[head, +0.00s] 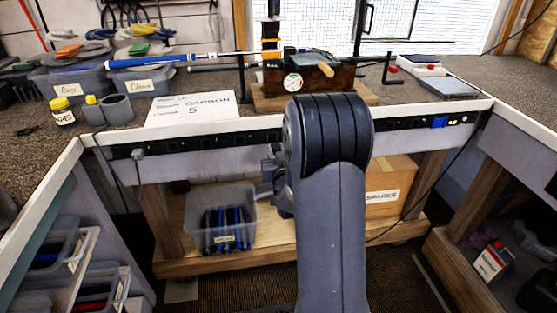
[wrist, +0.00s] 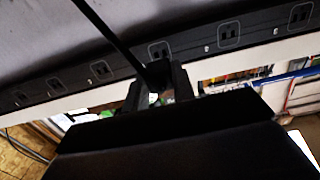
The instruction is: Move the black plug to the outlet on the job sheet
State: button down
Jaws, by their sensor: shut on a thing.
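My gripper (wrist: 159,84) is shut on the black plug (wrist: 157,74) in the wrist view. The plug's black cord runs up and left across the picture. The plug is just below one outlet (wrist: 160,50) of the black power strip (wrist: 130,62); I cannot tell whether they touch. In the head view my arm hides the plug and most of the gripper. The strip (head: 215,141) runs along the bench's front edge there.
A grey plug (head: 138,153) sits at the strip's left end and a blue one (head: 438,122) near its right end. A black cord (head: 425,190) hangs on the right. A clear bin (head: 221,218) and a cardboard box (head: 391,187) stand on the lower shelf.

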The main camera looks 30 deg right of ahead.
aim_at(274, 144)
jog(key=shift+x, duration=1)
jog(key=shift+b, duration=1.6)
dwell(0.6)
jog(key=shift+b+x, duration=0.3)
jog(key=shift+x, duration=1)
jog(key=c, duration=1.1)
grip_release()
jog(key=v, duration=1.1)
jog(key=shift+w+r, duration=0.1)
jog(key=shift+w, duration=0.1)
